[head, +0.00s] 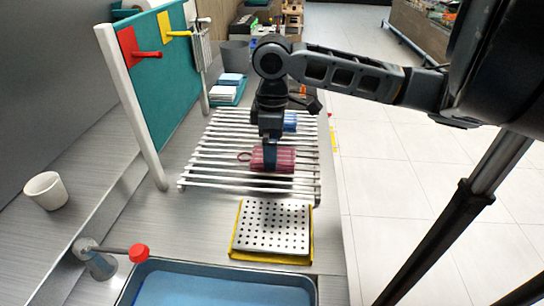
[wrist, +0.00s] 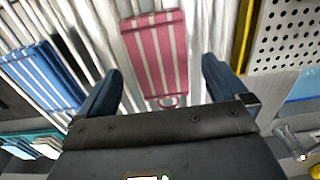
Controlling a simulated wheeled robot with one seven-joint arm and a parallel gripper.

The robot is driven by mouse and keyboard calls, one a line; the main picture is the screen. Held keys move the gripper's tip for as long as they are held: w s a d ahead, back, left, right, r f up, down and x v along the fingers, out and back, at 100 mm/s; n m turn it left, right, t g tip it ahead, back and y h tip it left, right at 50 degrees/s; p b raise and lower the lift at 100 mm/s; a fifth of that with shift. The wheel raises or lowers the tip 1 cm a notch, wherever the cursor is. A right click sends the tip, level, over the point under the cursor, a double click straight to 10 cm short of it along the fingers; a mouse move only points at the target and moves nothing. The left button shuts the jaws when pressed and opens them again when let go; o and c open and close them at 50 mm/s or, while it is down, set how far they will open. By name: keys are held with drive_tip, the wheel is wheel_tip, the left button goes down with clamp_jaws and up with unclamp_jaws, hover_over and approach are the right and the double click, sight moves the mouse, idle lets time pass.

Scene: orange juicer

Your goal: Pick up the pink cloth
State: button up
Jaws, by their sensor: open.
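The pink cloth (head: 283,160) is folded, with pale stripes, and lies on the white slatted rack (head: 196,183). A small loop sticks out at its left end in the head view. In the wrist view the pink cloth (wrist: 157,55) lies between and ahead of my two open fingers, with its loop nearest me. My gripper (head: 271,158) is over the cloth and hides part of it in the head view. The wrist view shows my gripper (wrist: 160,85) open, with nothing between its fingertips that I can see being held.
A blue striped cloth (wrist: 45,75) lies on the same rack, beyond the pink one in the head view. A perforated metal plate on a yellow tray (head: 272,228) is nearer. A blue basin (head: 150,270) and tap with red end (head: 139,253) are in front. A teal pegboard (head: 165,90) stands left.

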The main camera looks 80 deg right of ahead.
drive_tip(key=shift+f, duration=0.75)
drive_tip(key=shift+c, duration=0.3)
drive_tip(key=c, duration=1)
drive_tip(key=shift+r, duration=0.1)
drive_tip(key=shift+c, duration=0.2)
drive_tip(key=shift+r, duration=0.4)
drive_tip(key=r, duration=0.2)
drive_tip(key=d+r+b, duration=0.1)
drive_tip(key=shift+s+r, duration=0.25)
drive_tip(key=shift+r, duration=0.05)
drive_tip(key=s+d+r, duration=0.2)
drive_tip(key=d+r, duration=0.1)
drive_tip(key=d, duration=0.1)
drive_tip(key=s+d+r+b, duration=0.1)
drive_tip(key=s+d+r, duration=0.1)
drive_tip(key=d, duration=0.3)
drive_tip(key=shift+s+d+r+b, duration=0.25)
drive_tip(key=shift+d+r+b, duration=0.05)
drive_tip(key=shift+r, duration=0.45)
